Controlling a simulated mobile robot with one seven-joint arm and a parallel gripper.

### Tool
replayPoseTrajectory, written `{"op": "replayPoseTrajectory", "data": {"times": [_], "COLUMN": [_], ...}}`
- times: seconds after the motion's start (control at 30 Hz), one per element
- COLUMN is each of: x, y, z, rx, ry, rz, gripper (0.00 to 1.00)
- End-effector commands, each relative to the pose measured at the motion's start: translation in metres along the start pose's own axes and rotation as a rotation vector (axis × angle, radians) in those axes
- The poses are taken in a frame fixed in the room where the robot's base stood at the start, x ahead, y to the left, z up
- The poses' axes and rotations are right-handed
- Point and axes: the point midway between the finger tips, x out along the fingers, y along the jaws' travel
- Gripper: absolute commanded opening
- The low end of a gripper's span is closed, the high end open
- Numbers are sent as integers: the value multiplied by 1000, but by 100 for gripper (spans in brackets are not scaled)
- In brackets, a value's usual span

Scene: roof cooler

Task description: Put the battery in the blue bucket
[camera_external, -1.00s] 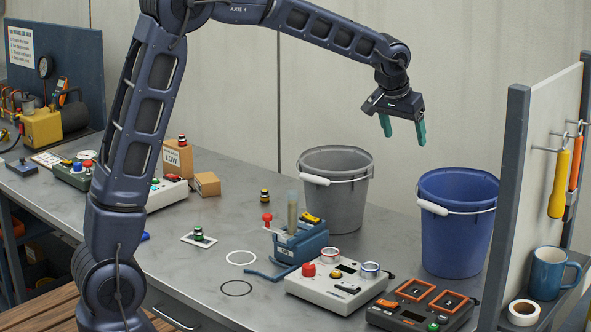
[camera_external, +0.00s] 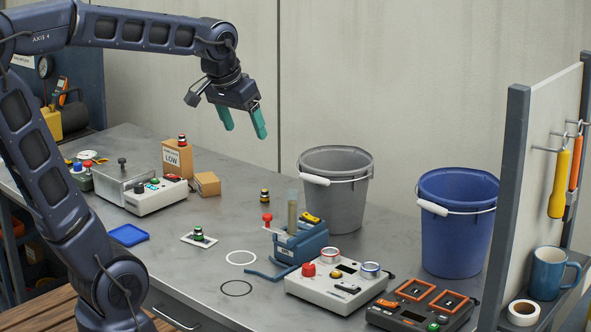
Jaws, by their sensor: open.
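The blue bucket (camera_external: 457,235) stands upright at the right of the bench, with a white-gripped handle on its rim. Its inside floor is hidden. Several small dark cylinders could be batteries: one with a green band on a white card (camera_external: 198,235), one with a yellowish band (camera_external: 265,195) on the bare bench, and one with a red band (camera_external: 182,140) on a cardboard box. I cannot tell which is the battery. My gripper (camera_external: 244,131) is open and empty, its teal fingers pointing down high above the bench, left of the grey bucket.
A grey bucket (camera_external: 336,200) stands left of the blue one. A blue device with a clear tube (camera_external: 300,242) and control boxes (camera_external: 340,285) are in front. A white panel (camera_external: 545,170) bounds the right. A small blue tray (camera_external: 128,235) lies left. The middle bench is fairly clear.

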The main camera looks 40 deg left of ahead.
Motion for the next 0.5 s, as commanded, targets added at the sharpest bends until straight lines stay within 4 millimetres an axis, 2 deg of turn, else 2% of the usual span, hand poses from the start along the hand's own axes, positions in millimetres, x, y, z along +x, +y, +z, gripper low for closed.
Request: {"op": "replayPoseTrajectory", "data": {"times": [0.03,0.1,0.3,0.4,0.5], "x": [-4,-7,-8,-6,-5], "y": [-6,-11,-22,-25,-26], "z": [19,43,101,120,131], "rx": [-3,0,7,9,11], "ry": [5,6,10,9,10], "rz": [-1,-3,-10,-12,-12], "gripper": [74,74,74,74,74]}}
